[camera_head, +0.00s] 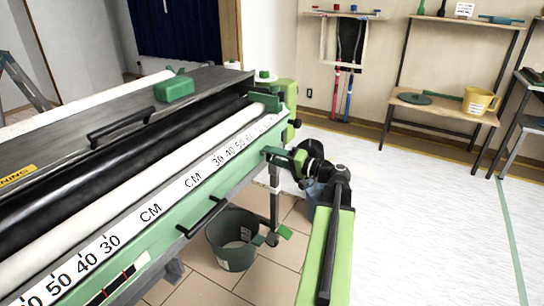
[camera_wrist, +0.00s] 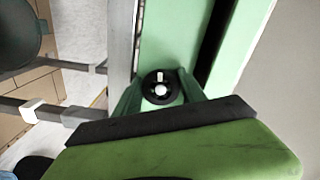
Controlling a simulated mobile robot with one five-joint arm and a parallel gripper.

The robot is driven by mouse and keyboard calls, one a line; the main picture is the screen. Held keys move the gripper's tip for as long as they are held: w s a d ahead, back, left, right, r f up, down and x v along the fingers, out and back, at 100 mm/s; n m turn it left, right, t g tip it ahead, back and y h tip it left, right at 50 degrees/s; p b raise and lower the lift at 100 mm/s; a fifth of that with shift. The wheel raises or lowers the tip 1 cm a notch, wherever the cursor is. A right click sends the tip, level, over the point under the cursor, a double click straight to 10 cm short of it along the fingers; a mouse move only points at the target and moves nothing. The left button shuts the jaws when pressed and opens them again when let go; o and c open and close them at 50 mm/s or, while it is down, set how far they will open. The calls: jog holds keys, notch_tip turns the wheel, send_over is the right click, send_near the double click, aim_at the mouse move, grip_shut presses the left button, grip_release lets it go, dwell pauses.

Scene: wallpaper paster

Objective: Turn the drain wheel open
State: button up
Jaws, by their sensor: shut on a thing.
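The drain wheel (camera_wrist: 160,90) is a small round black knob with a white centre and a white mark pointing up in the wrist view. It sits on the green side of the pasting machine (camera_wrist: 160,35). My gripper (camera_wrist: 160,96) has its two green fingers on either side of the wheel and is shut on it. In the head view my gripper (camera_head: 277,154) reaches the end of the machine's ruler-marked front, and I cannot make out the wheel there.
A dark green bucket (camera_head: 232,240) stands on the tiled floor under the machine, left of my arm. A black handle (camera_head: 203,217) sticks out from the machine's front. A shelf with a yellow jug (camera_head: 480,101) stands at the back right. The pale floor right of my arm is clear.

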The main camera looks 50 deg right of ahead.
jog(key=shift+n, duration=1)
jog(key=o, duration=1.4)
jog(key=shift+c, duration=0.2)
jog(key=v, duration=1.7)
jog(key=shift+s, duration=0.2)
jog(key=shift+f, duration=0.1)
